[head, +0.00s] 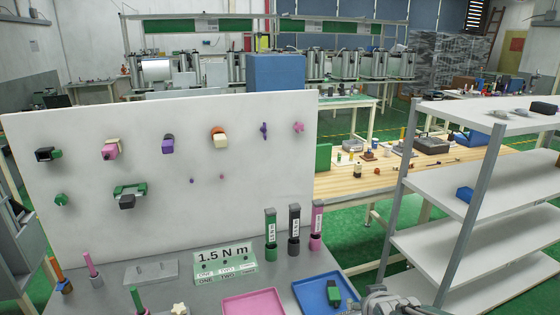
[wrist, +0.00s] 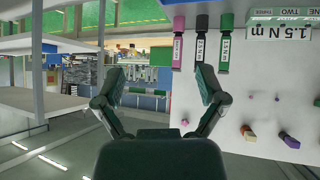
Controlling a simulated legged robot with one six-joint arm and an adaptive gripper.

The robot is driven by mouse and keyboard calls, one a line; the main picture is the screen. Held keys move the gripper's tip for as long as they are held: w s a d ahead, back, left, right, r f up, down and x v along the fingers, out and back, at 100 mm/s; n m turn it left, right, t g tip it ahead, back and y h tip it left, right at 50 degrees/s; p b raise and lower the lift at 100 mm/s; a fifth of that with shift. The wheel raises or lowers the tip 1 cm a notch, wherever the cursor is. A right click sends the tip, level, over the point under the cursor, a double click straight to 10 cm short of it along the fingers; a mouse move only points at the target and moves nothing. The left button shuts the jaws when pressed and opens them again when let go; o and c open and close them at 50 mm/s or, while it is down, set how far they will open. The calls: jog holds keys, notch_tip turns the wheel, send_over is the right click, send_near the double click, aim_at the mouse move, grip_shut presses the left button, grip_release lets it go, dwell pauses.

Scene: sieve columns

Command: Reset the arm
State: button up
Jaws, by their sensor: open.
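My gripper (wrist: 160,84) shows in the wrist view with its two fingers spread wide apart and nothing between them. The wrist picture is upside down. Behind the fingers lie the floor, the shelves and the edge of the white board. In the head view only a grey piece of my arm shows at the bottom edge, right of the blue tray; the fingertips cannot be made out there.
A white board (head: 90,240) with coloured pegged parts stands behind a grey bench. The bench bears a pink tray (head: 254,303), a blue tray (head: 311,298), a 1.5 N m sign (head: 224,262) and upright tools (head: 270,230). White shelves (head: 480,177) stand at right.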

jog(key=s+a+r+g, duration=0.1)
jog(key=s+r, duration=0.3)
jog(key=s, duration=0.4)
jog(key=s+a+r+g, duration=0.2)
jog(key=s+r+g, duration=0.1)
jog(key=s, duration=0.6)
jog(key=shift+r+m+y, duration=0.3)
jog(key=shift+r, duration=0.3)
